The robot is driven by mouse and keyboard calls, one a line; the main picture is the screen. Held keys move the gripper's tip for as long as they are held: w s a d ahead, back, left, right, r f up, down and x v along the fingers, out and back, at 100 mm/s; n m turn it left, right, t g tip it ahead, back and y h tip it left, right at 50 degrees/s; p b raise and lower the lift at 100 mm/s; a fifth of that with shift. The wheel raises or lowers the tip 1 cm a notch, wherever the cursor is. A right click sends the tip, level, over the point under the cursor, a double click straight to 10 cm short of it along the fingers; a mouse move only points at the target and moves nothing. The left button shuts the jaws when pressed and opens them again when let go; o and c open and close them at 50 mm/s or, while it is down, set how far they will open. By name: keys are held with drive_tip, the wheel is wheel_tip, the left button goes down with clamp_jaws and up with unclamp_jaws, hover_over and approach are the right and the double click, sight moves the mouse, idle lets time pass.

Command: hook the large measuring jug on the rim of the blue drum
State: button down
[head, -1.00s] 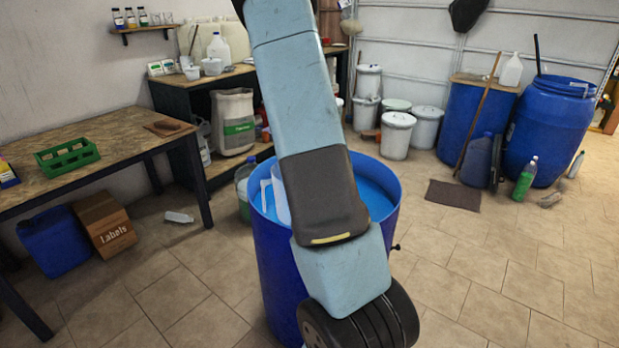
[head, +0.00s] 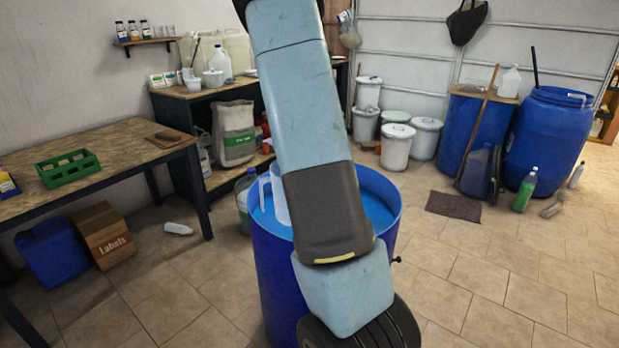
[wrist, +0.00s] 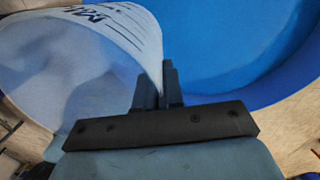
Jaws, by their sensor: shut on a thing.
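The large measuring jug (head: 279,196) is pale and translucent, with its handle on the left side. It shows in the head view at the left part of the blue drum's mouth, partly behind my arm. The blue drum (head: 275,270) stands upright and open, with lighter blue inside. In the wrist view my gripper (wrist: 165,88) is shut on the wall of the jug (wrist: 120,45), which has dark printed marks. The drum (wrist: 275,60) lies just beyond, at the right. My gripper is hidden in the head view. I cannot tell whether the jug's handle touches the drum's rim.
A wooden table (head: 115,150) with a green crate (head: 68,168) stands at the left. A clear bottle (head: 246,200) is on the floor close behind the drum's left side. White buckets (head: 397,147) and more blue drums (head: 547,135) stand at the back.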

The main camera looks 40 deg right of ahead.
drive_tip(key=shift+r, duration=0.4)
drive_tip(key=shift+w, duration=0.1)
